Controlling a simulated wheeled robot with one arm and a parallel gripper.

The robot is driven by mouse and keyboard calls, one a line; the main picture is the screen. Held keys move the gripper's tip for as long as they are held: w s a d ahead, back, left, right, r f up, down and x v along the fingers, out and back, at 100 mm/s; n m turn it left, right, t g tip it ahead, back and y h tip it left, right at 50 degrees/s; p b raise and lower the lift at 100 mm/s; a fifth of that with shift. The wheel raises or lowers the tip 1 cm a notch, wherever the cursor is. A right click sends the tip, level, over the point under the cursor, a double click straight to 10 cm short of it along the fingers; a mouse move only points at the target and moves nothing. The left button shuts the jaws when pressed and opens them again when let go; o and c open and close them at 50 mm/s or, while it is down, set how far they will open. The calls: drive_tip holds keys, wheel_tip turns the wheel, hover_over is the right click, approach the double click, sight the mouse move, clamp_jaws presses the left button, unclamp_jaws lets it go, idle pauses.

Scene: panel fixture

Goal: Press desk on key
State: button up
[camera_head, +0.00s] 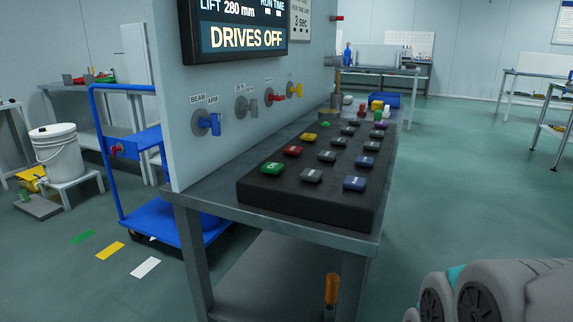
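A black key panel (300,196) lies on the grey metal desk (215,188) in the head view. Several coloured keys stand on it in rows. Behind the green key are a red key (292,151) and a yellow key (309,137). The lettering on the keys is too small to read, so I cannot tell which one is marked desk on. My gripper is not in view; grey parts of my arm show at the lower right, apart from the desk.
A screen (240,30) above the desk reads "DRIVES OFF". A blue knob (209,123) and other knobs stick out of the wall panel (190,75) left of the keys. A blue cart (160,215) stands at left. The floor right of the desk is clear.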

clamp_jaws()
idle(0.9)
